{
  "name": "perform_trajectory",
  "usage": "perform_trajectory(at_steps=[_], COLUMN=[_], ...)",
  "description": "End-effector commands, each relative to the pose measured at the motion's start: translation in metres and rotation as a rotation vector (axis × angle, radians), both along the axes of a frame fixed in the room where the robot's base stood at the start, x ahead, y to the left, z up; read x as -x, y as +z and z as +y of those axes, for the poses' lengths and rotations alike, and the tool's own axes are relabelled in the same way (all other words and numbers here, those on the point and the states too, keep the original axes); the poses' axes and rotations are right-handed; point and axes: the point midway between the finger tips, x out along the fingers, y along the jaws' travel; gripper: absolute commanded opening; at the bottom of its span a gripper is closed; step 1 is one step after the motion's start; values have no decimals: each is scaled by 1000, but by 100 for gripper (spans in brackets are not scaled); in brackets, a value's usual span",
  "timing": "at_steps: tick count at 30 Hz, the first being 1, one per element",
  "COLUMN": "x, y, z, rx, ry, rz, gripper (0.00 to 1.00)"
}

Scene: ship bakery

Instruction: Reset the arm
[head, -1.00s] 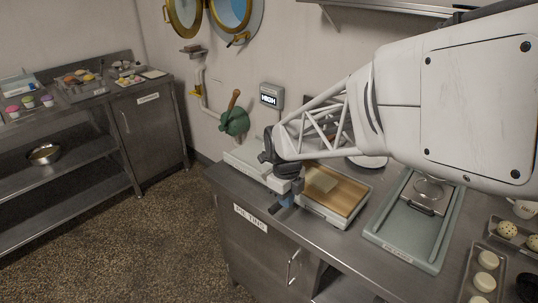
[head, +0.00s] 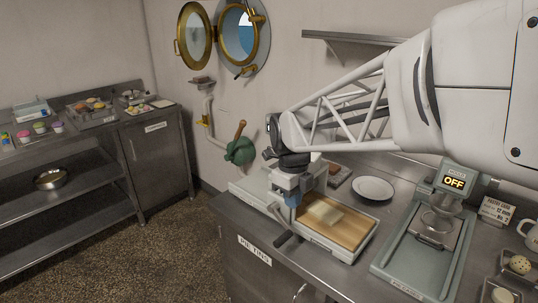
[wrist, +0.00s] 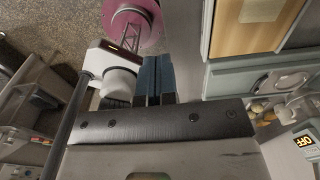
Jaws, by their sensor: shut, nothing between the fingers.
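My gripper (head: 289,203) points down beside the left end of a wooden board (head: 350,228) set in a pale tray on the steel counter. Its blue fingers are together with nothing between them. They also show shut in the wrist view (wrist: 153,78). A flat pale slab (head: 324,212) lies on the board. My white arm reaches in from the upper right and hides part of the wall and counter behind it. Whether the fingers touch the tray edge cannot be told.
A grey-green machine (head: 410,255) with a lit OFF display (head: 454,182) stands right of the board. A white plate (head: 373,188) lies behind. A green-based lever (head: 240,150) is on the wall. A shelf counter (head: 70,135) with pastries stands left, across open floor.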

Motion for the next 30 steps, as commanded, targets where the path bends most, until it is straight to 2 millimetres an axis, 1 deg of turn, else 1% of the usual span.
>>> perform_trajectory(at_steps=[8, 14, 20, 30], x=[1, 8, 27, 70], y=[1, 6, 17, 35], z=[-1, -6, -17, -40], rx=[0, -4, -7, 2], ry=[9, 90, 283, 723], rz=[-1, -9, -25, -64], gripper=[0, 0, 0, 0])
